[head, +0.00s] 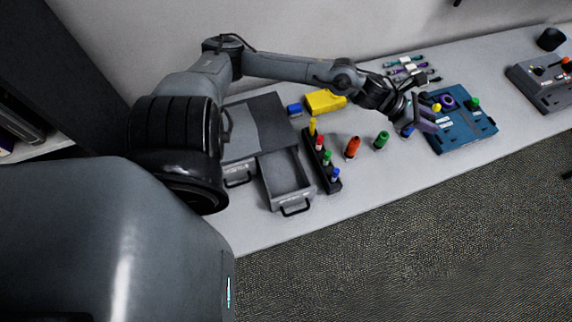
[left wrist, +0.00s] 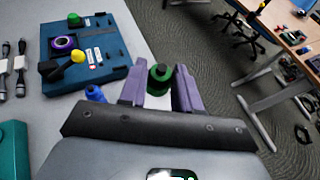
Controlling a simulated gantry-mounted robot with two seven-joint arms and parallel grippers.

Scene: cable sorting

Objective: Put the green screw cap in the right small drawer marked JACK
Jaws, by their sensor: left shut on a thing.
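My left gripper (head: 425,122) has purple fingers and is near the left side of the blue panel. The right small drawer (head: 285,177) of the grey drawer unit (head: 258,122) is pulled out and looks empty. The left small drawer (head: 238,178) is shut. Any JACK marking is too small to read. My right gripper is not in view.
A black rack (head: 323,166) with coloured pieces stands beside the open drawer. An orange piece (head: 352,147) and a green piece (head: 381,140) stand on the table. A blue piece (left wrist: 95,93) is by the gripper. The blue panel (head: 462,135) and yellow block (head: 325,101) lie nearby.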

